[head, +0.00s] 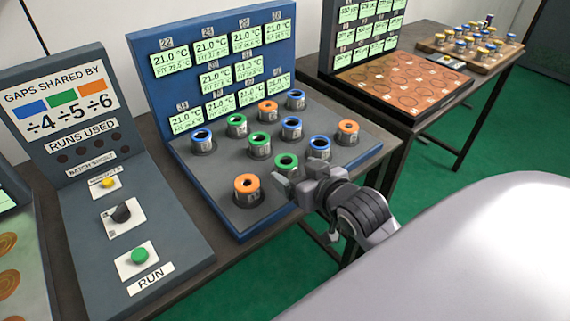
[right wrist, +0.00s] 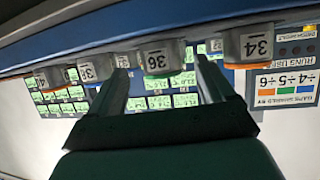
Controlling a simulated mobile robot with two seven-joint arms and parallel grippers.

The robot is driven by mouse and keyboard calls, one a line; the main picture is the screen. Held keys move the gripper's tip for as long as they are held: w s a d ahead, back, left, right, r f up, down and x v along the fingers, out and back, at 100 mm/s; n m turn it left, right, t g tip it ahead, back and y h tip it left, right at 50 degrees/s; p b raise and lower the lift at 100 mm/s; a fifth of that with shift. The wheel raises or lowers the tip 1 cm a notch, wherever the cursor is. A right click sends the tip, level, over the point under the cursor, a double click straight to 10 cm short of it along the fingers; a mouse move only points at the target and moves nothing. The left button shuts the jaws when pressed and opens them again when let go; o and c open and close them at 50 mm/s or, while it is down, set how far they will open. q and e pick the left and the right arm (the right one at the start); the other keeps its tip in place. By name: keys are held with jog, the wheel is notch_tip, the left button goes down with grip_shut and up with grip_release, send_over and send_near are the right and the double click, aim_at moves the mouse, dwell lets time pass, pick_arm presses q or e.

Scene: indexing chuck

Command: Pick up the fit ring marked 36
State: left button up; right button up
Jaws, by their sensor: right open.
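The fit ring marked 36 (right wrist: 157,60) is a grey metal ring standing on the board; its number shows in the right wrist view. In the head view it appears to be the green-topped ring (head: 287,161) in the front row. My right gripper (head: 300,176) is open just in front of it. In the right wrist view the fingertips (right wrist: 163,62) lie on either side of ring 36, with nothing gripped. I cannot tell whether they touch it. My left gripper is not in view.
The orange-topped ring 34 (head: 248,188) and a blue-topped ring (head: 320,148) stand close on either side. Several more rings stand behind, before the blue display panel (head: 150,90). A run-button console (head: 80,215) is at left; another table with an orange board (head: 400,82) is at right.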

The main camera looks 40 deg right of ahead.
aim_at(292, 168)
jog(key=shift+x, duration=2.3)
jog(key=shift+a+r, duration=0.15)
jog(key=shift+w+r, duration=0.1)
jog(key=c, duration=1.4)
